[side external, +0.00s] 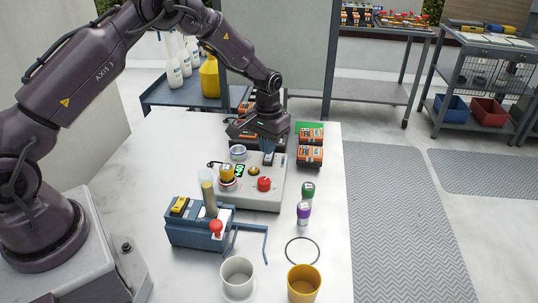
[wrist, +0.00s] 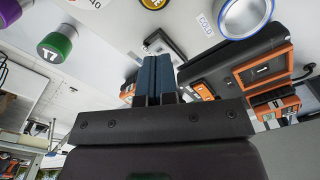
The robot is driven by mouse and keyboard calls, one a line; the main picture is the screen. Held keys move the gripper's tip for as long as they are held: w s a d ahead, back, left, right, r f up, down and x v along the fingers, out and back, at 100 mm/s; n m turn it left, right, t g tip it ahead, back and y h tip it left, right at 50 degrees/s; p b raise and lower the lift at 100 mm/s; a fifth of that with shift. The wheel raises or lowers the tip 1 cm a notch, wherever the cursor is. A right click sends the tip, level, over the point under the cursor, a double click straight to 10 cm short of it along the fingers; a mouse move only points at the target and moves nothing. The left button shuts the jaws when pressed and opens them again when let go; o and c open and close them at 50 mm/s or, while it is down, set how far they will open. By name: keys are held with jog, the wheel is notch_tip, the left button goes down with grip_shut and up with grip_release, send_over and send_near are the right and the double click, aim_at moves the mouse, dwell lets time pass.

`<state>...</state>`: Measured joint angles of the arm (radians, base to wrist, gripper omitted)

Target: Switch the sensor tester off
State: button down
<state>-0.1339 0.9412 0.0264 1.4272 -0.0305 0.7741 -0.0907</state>
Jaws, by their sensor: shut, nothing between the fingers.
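The sensor tester (side external: 245,196) is a pale grey box on the white table, with a lit green display (side external: 240,170), a red knob (side external: 264,184), a small yellow button (side external: 253,171) and a metal cup (side external: 238,152). My gripper (side external: 268,160) points down over its far right part. In the wrist view, my gripper's blue fingers (wrist: 157,66) are shut together with nothing between them. Just beyond them is a black-framed fitting (wrist: 168,42) on the panel, partly hidden by the fingers; its switch position and any contact cannot be told. The metal cup (wrist: 245,14) is near a "COLD" label.
Orange-black boxes (side external: 310,155) stand right of the tester. Green-capped (side external: 308,190) and purple-capped (side external: 303,211) vials stand nearer. A dark case (wrist: 250,65) lies beside my fingers.

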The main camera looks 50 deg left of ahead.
aim_at(268, 158)
jog(key=shift+f, duration=1.1)
dwell(0.4)
jog(key=shift+r, duration=3.5)
